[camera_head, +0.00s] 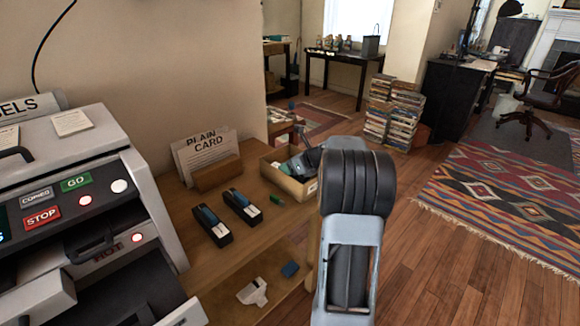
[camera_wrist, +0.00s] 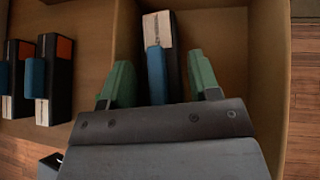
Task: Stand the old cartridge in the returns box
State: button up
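The wooden returns box (camera_head: 293,190) stands at the right end of the desk in the head view; its right wall (camera_wrist: 268,70) shows in the wrist view. My wrist hides the cartridge's near part. In the head view my gripper (camera_head: 307,162) is over the box, with its fingertips largely hidden.
Two black cartridges, one nearer (camera_head: 213,226) and one farther (camera_head: 242,207), stand on the desk left of the box. A card holder (camera_head: 217,174) is behind them and a button-covered machine (camera_head: 85,200) is at left. A white piece (camera_head: 252,292) lies on the lower shelf.

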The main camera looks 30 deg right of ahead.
jog(key=shift+r, duration=0.1)
jog(key=p+v, duration=0.3)
jog(key=v, duration=0.9)
jog(key=s+a+f+n+g, duration=0.1)
jog(key=s+a+n+g, duration=0.2)
jog(key=a+n, duration=0.7)
jog(key=s+a+f+n+g, duration=0.25)
jog(key=a+n, duration=0.45)
jog(key=a, duration=0.4)
jog(key=s+a+f+n+g+h, duration=0.2)
jog(key=s+a+n+h, duration=0.2)
jog(key=n, duration=1.2)
jog(key=s+a, duration=0.3)
jog(key=s, duration=0.2)
jog(key=shift+s+f, duration=0.3)
jog(key=shift+s, duration=0.05)
